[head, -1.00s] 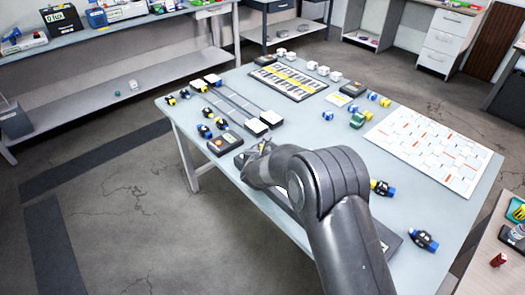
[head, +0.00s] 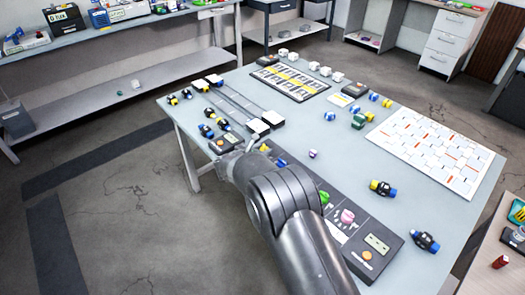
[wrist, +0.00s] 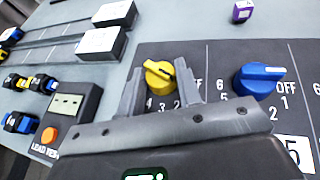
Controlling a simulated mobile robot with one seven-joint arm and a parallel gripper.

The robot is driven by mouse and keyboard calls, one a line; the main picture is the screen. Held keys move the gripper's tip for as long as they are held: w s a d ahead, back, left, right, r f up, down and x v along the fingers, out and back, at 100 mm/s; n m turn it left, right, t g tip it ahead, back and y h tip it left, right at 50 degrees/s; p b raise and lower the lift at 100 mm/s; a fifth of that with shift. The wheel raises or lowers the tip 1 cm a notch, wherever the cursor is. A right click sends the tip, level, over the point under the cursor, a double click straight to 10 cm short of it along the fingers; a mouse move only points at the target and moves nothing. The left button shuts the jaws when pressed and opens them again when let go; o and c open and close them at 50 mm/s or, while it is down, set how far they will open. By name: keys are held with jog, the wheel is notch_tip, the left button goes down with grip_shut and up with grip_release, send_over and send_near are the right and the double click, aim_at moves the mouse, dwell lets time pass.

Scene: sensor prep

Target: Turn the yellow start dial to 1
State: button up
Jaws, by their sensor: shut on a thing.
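The yellow start dial (wrist: 160,74) is on the dark panel (wrist: 221,60) in the wrist view. My gripper (wrist: 158,84) has one finger on each side of the dial and is shut on it. The numbers 4, 3 and 2 show below the dial and OFF to its right. The right finger covers the place between OFF and 2, so the 1 is not visible. A dark mark shows on the dial's right part; I cannot tell exactly which label it points to. In the head view my arm hides most of the gripper.
A blue dial (wrist: 259,79) is close to the right of the yellow one. A lead test box (wrist: 67,113) stands at left, with two pale-topped blocks (wrist: 103,44) behind. Further along the panel are a green dial (head: 324,197) and a pink dial (head: 347,216). A white chart (head: 430,146) lies at right.

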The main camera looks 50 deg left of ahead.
dwell(0.4)
jog(key=o, duration=1)
jog(key=shift+c, duration=0.2)
jog(key=shift+s, duration=0.1)
jog(key=v, duration=1)
jog(key=shift+s+r, duration=0.15)
jog(key=shift+s, duration=0.15)
